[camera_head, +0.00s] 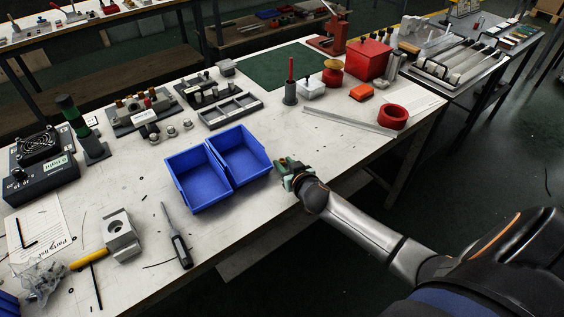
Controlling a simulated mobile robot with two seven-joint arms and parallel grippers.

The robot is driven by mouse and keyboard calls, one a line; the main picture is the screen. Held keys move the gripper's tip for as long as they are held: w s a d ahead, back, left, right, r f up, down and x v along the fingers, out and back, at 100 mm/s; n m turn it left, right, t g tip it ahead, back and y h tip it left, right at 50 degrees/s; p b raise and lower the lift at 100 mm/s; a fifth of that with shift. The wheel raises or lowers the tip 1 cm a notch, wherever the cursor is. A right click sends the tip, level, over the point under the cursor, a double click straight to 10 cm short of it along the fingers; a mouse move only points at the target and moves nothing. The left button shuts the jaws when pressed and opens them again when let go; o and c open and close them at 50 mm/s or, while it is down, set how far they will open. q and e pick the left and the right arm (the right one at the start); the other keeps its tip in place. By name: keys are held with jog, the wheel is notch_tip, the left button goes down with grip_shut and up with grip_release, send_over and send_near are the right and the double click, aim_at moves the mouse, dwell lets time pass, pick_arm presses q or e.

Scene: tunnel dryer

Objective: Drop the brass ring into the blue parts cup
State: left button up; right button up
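Two open blue bins stand side by side on the white workbench: a left bin (197,180) and a right bin (240,157). Both look empty, and I cannot tell which one is the blue parts cup. My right gripper (283,163) is at the bench's front edge, just right of the right bin and outside its rim. Its fingers are small and dark, so I cannot tell whether they are open or hold anything. I cannot make out a brass ring anywhere. My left gripper is not in view.
A grey divided tray (231,111) and small metal fixtures lie behind the bins. A screwdriver (181,243) and a grey block (120,235) lie front left. A red tape roll (393,117) and a metal ruler (348,121) lie right. Bench surface behind my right gripper is clear.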

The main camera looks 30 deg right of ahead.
grip_shut()
jog(key=shift+r, duration=0.1)
dwell(0.3)
